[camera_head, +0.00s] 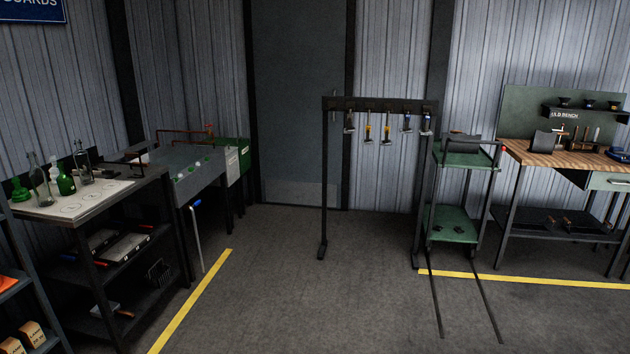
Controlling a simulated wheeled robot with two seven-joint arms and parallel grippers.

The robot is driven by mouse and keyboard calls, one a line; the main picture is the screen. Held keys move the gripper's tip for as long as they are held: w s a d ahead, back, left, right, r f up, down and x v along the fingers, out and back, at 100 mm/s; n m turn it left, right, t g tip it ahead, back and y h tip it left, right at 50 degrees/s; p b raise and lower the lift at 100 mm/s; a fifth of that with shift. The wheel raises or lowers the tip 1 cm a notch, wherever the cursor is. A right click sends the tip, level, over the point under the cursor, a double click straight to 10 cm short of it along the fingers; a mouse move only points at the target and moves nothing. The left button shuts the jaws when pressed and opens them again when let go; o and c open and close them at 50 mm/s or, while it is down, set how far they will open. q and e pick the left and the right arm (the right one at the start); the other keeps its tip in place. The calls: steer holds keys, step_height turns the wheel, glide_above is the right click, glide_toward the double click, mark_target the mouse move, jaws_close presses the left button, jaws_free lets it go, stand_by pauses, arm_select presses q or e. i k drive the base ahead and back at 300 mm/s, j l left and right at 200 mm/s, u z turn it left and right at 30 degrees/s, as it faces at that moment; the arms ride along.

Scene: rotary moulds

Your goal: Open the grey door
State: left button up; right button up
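The grey door (299,90) stands in the back wall, a little left of the middle of the picture. It looks shut in its dark frame. A lighter kick plate (300,194) crosses its bottom. A thin vertical handle (334,106) seems to show near its right edge, just above the left end of a rack. Neither of my grippers is in view.
A black rack (378,104) with hanging tools stands before the door's right edge. A green cart (458,160) with long bars reaching forward and a workbench (558,152) are right. A bottle bench (95,199) and grey trough table (185,170) are left. The middle floor (270,280) is clear.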

mark_target(299, 50)
steer(key=i, duration=0.9)
steer(key=i+l, duration=0.15)
steer(key=i, duration=0.8)
steer(key=i+u, duration=0.1)
steer(key=i, duration=0.8)
steer(key=i+u, duration=0.3)
steer(key=i, duration=0.45)
steer(key=i+l+u, duration=0.3)
steer(key=i, duration=0.5)
steer(key=i+j+z, duration=0.1)
steer(key=i, duration=0.45)
steer(key=i+j, duration=0.1)
steer(key=i, duration=0.45)
steer(key=i+j+z, duration=0.15)
steer(key=i, duration=0.45)
steer(key=i+l+z, duration=0.1)
steer(key=i+z, duration=0.3)
steer(key=i+j+z, duration=0.1)
steer(key=i+z, duration=0.3)
steer(key=i+j+z, duration=0.2)
steer(key=i+z, duration=0.25)
steer(key=i+j+z, duration=0.2)
steer(key=i, duration=0.15)
steer(key=i+j+z, duration=0.15)
steer(key=i, duration=0.15)
